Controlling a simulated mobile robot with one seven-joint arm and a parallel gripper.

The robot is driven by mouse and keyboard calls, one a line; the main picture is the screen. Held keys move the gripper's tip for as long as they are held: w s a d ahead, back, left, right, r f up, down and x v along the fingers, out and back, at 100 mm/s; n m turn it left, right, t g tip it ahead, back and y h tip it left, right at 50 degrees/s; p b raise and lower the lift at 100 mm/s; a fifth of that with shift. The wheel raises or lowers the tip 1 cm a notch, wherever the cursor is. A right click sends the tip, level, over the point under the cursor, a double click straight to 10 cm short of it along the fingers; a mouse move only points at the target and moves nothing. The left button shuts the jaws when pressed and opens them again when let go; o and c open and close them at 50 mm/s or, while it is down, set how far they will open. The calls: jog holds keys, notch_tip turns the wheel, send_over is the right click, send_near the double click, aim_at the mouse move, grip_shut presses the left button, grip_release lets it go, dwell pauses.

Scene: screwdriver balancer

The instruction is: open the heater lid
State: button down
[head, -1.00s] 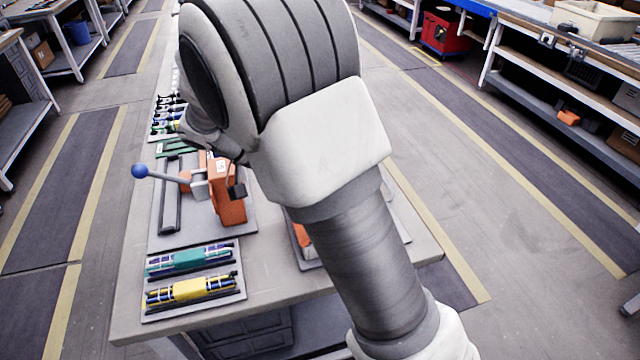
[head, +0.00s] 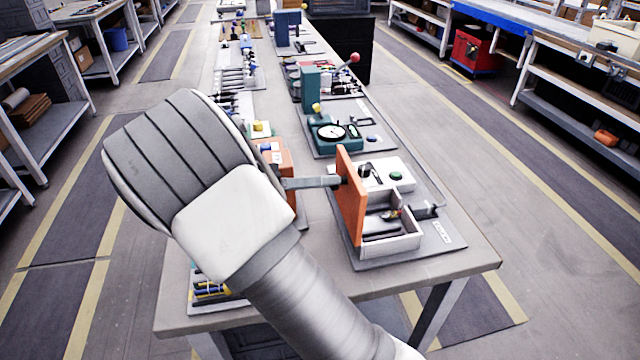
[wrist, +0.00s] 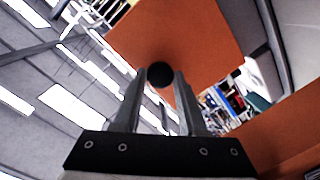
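The heater is a pale open box (head: 398,243) on a grey mat at the near right of the bench. Its orange lid (head: 352,215) stands about upright along the box's left side, so dark parts inside show. My gripper (head: 338,181) reaches the lid's left face from the left. In the wrist view the orange lid (wrist: 205,40) fills the upper middle, with a round black knob (wrist: 160,75) on it. My gripper's fingers (wrist: 161,80) lie on both sides of this knob and appear to touch it. My wrist hides part of the bench to the left.
A green press with a dial (head: 335,132) stands behind the heater. An orange device (head: 277,160) is partly hidden behind my wrist. A white plate with a green button (head: 396,175) adjoins the box. The floor aisle (head: 560,260) to the right is clear.

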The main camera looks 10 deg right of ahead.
jog(key=shift+s+a+f+b, duration=0.2)
jog(key=shift+a+f+b, duration=0.25)
jog(key=shift+a+f, duration=0.5)
jog(key=c, duration=0.9)
grip_release()
jog(key=o, duration=0.5)
jog(key=shift+w+d, duration=0.1)
jog(key=shift+c, duration=0.2)
jog(key=shift+r, duration=0.1)
